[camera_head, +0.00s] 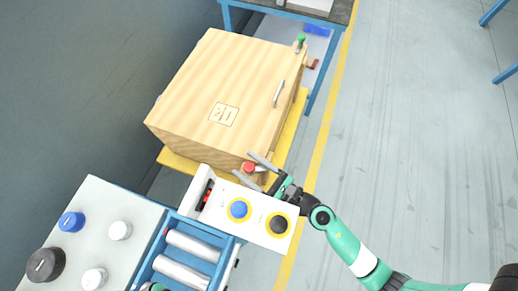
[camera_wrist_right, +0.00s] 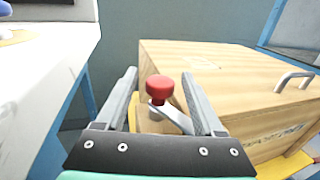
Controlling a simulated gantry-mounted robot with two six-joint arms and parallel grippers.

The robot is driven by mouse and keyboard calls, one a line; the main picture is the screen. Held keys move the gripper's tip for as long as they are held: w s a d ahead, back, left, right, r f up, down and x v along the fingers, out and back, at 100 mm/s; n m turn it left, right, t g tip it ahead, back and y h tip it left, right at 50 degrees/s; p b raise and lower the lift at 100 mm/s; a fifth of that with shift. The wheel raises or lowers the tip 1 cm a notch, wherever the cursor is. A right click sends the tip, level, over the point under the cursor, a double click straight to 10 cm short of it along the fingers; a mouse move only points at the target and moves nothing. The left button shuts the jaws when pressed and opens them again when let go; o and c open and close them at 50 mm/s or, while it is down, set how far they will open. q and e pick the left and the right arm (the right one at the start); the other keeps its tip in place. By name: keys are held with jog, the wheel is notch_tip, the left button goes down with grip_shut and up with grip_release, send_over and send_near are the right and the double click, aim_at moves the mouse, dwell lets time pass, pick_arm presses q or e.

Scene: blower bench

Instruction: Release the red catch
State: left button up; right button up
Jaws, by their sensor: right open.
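The red catch (camera_head: 249,167) is a red knob at the near corner of a wooden crate (camera_head: 190,85). In the right wrist view the red catch (camera_wrist_right: 159,90) is a round knob on a metal stem with a metal lever beside it. My right gripper (camera_head: 256,170) is open, with one finger on each side of the red catch in the picture. In the right wrist view the gripper (camera_wrist_right: 158,95) shows a gap around the knob, and I see no clear contact.
A green knob (camera_head: 301,38) and a metal handle (camera_head: 279,93) are on the crate. A white panel with a blue button (camera_head: 239,209) and a black button (camera_head: 278,223) stands close below my right gripper. The floor at right is clear.

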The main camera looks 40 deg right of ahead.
jog(key=shift+s, duration=0.1)
jog(key=b+v, duration=0.2)
jog(key=v, duration=0.9)
jog(key=shift+s, duration=0.2)
jog(key=shift+r, duration=0.1)
